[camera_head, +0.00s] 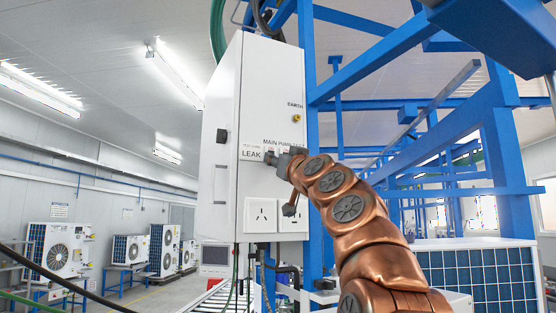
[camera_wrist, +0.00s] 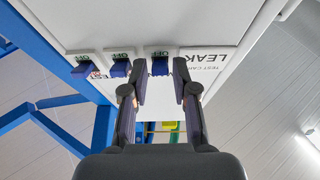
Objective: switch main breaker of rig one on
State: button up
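A white electrical box (camera_head: 223,185) fills the middle of the head view, with the printed words "MAIN", "PUMP" and "LEAK" on its face. In the wrist view the panel appears upside down, with a row of blue switch levers under green labels that seem to read "OFF". The lever closest to the "LEAK" print, apparently the main breaker (camera_wrist: 160,66), lies between my fingertips. My gripper (camera_wrist: 160,78) is open around it, with gaps visible on both sides. In the head view my gripper (camera_head: 277,158) is at the panel face and hides most of the switches.
Two other blue levers, one (camera_wrist: 120,69) beside my left-hand finger and one (camera_wrist: 82,73) farther left, sit close by. White sockets (camera_head: 263,215) are below the switches. A blue frame (camera_head: 312,130) stands right of the box.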

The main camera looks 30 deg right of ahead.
grip_shut()
jog(key=r+g+p, duration=0.1)
jog(key=g+p, duration=0.1)
jog(key=p, duration=0.2)
jog(key=shift+s+y, duration=0.15)
jog(key=shift+y, duration=0.15)
jog(key=shift+g, duration=0.4)
dwell(0.3)
jog(key=shift+o, duration=0.5)
grip_release()
